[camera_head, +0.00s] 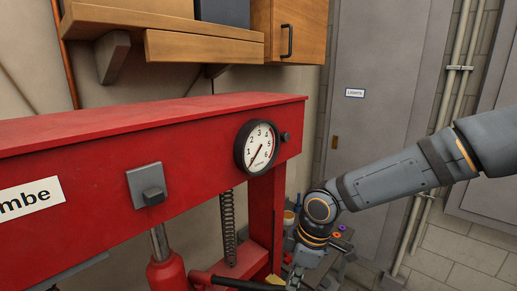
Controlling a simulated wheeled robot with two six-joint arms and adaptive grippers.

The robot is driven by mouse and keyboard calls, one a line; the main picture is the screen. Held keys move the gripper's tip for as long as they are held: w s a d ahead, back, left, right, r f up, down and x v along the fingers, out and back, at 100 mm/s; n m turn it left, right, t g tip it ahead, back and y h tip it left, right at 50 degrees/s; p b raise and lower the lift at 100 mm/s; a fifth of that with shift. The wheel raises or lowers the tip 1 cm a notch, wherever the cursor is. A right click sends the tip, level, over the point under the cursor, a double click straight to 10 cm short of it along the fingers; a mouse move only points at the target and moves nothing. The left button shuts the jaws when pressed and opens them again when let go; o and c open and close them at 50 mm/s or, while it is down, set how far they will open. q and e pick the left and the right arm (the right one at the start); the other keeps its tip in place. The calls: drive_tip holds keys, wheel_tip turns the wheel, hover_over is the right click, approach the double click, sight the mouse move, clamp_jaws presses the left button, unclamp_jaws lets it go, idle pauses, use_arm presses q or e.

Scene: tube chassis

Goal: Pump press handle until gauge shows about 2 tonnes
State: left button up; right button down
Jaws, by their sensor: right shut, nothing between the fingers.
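The red press (120,125) fills the left and middle, with a label ending in "mbe" on its beam. Its round gauge (256,147) has a white face numbered 1 to 6. The needle points down and left, near the low end of the scale. The dark pump handle (238,284) runs along the bottom edge towards the right gripper. My right gripper (293,283) is at the bottom edge, close to the handle's end, shut and empty. Its fingertips are mostly cut off, so contact with the handle cannot be told. My left gripper is out of view.
A red bottle jack (168,272) and a spring (228,225) stand under the beam. Small coloured items crowd a stand (338,248) behind my right wrist. A wooden shelf (205,47) hangs above, and a grey cabinet (385,120) stands behind. Floor at right is clear.

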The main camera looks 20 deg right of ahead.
drive_tip(key=shift+f+b, duration=1.6)
drive_tip(key=shift+f, duration=1.4)
wheel_tip(320, 180, down, 7)
drive_tip(key=b, duration=0.4)
drive_tip(key=shift+b, duration=0.35)
idle(2.3)
wheel_tip(320, 180, up, 9)
drive_tip(key=p, duration=0.9)
drive_tip(key=shift+r, duration=0.1)
wheel_tip(320, 180, up, 6)
drive_tip(key=shift+f, duration=0.1)
